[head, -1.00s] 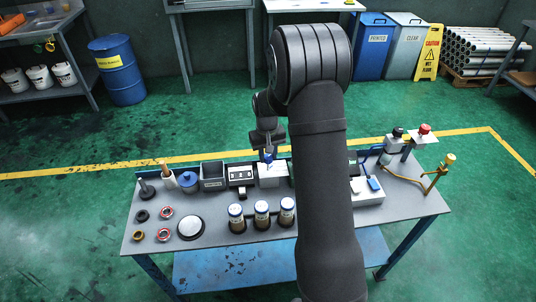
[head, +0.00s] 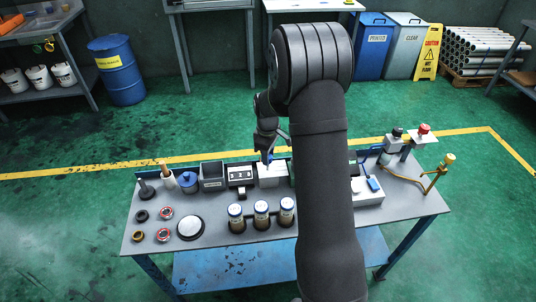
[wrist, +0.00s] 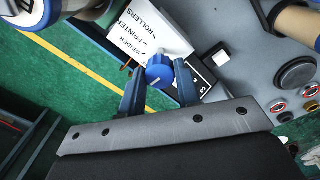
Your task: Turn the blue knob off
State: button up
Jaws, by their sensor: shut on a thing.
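The blue knob (wrist: 160,70) sits on the white box (wrist: 152,28), which is printed with ROLLERS, PRINTER and WINDER. In the head view my gripper (head: 267,158) points down at the top of the white box (head: 271,176), near the back edge of the table. There the knob is mostly hidden by the fingers.
A red button post (head: 423,130) stands at the right. My arm hides the middle right.

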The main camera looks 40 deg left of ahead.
jog(key=shift+n, duration=0.5)
jog(key=o, duration=1)
jog(key=shift+c, duration=0.2)
jog(key=shift+r, duration=0.1)
notch_tip(320, 180, up, 17)
jog(key=shift+s+r, duration=0.15)
jog(key=shift+s, duration=0.05)
jog(key=f, duration=1.7)
jog(key=shift+w+f, duration=0.2)
jog(key=shift+f, duration=0.05)
